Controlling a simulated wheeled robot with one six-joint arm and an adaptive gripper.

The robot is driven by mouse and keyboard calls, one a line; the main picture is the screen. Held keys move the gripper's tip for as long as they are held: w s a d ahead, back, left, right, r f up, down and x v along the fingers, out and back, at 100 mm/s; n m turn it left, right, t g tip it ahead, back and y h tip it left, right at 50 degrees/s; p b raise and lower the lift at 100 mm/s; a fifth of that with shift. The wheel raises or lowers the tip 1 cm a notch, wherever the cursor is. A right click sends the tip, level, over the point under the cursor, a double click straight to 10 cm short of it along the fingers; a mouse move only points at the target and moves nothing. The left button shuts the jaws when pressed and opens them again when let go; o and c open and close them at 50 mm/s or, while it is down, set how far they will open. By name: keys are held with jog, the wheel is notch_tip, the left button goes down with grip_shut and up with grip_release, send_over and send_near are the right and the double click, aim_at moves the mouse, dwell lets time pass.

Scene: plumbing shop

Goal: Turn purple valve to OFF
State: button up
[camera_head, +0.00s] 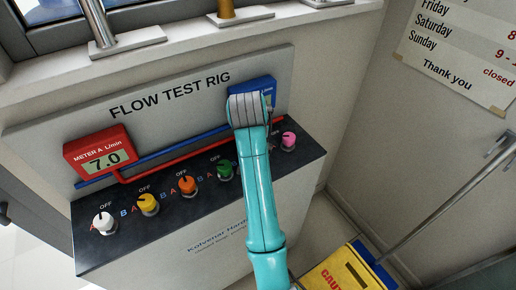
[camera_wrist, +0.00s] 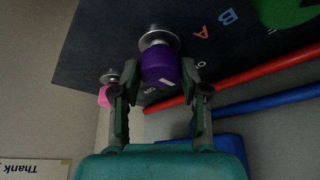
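The purple valve (camera_wrist: 160,66) is a knob on a silver stem, in the upper middle of the wrist view, which looks upside down. It carries a short slanted white mark; I cannot tell surely which label it points to. An OFF label (camera_wrist: 150,90) shows partly beside it, and an A (camera_wrist: 200,32) stands to its right. My gripper (camera_wrist: 160,75) is open, with one finger on each side of the knob; contact cannot be made out. In the head view my arm hides the purple valve.
White (camera_head: 104,222), yellow (camera_head: 148,204), orange (camera_head: 187,185) and green (camera_head: 225,168) valves line the black panel left of my arm, with a pink valve (camera_head: 288,140) to its right. Red and blue pipes run behind them.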

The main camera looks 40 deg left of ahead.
jog(key=shift+o, duration=1.3)
jog(key=shift+n, duration=0.3)
